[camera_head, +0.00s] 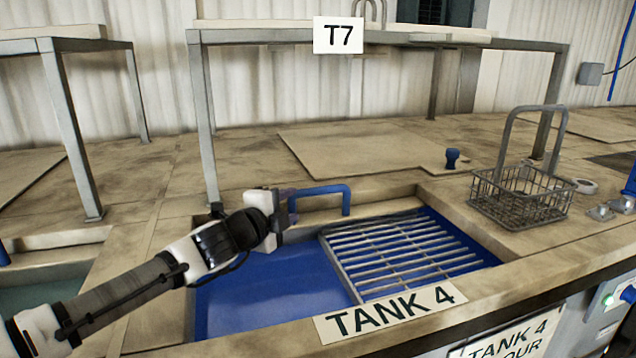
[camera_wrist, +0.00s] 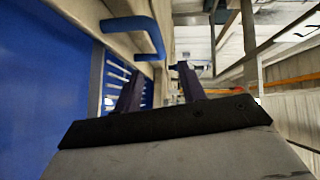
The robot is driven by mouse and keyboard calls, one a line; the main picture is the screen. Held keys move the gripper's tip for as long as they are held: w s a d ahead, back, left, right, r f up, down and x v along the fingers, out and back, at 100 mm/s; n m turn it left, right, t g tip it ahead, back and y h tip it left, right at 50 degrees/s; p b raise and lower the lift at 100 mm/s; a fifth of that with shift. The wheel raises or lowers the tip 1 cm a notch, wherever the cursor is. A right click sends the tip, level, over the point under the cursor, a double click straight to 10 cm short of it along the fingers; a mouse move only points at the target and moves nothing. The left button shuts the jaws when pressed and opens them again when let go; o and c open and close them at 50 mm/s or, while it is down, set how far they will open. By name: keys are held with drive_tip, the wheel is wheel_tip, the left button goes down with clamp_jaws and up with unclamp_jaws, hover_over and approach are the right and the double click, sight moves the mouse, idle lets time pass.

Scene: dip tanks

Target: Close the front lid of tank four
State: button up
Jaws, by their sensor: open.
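Tank four's opening shows blue liquid (camera_head: 265,285), with the TANK 4 label (camera_head: 390,310) on its front rim. A blue handle (camera_head: 322,190) stands on a pale board edge (camera_head: 375,190) at the back of the opening; I take this for the front lid, drawn back. The liquid is uncovered. My gripper (camera_head: 289,200) is at the handle's left end, above the tank's back left part. In the wrist view the fingers (camera_wrist: 156,82) are apart and empty, and the handle (camera_wrist: 138,30) is just beyond them. I cannot tell whether they touch it.
A metal grating (camera_head: 400,255) lies in the tank's right part. A wire basket (camera_head: 522,195) with a tall handle stands on the deck at right. A blue knob (camera_head: 452,157) is behind. A raised metal-legged shelf with a T7 sign (camera_head: 338,35) spans the back.

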sight(315, 192)
drive_tip(key=p+x, duration=0.2)
drive_tip(key=x, duration=1)
drive_tip(key=shift+w, duration=0.25)
drive_tip(key=shift+w+d+f+p, duration=0.2)
drive_tip(key=shift+w+d+p, duration=0.1)
drive_tip(key=shift+w, duration=0.35)
drive_tip(key=shift+c, duration=0.3)
clamp_jaws()
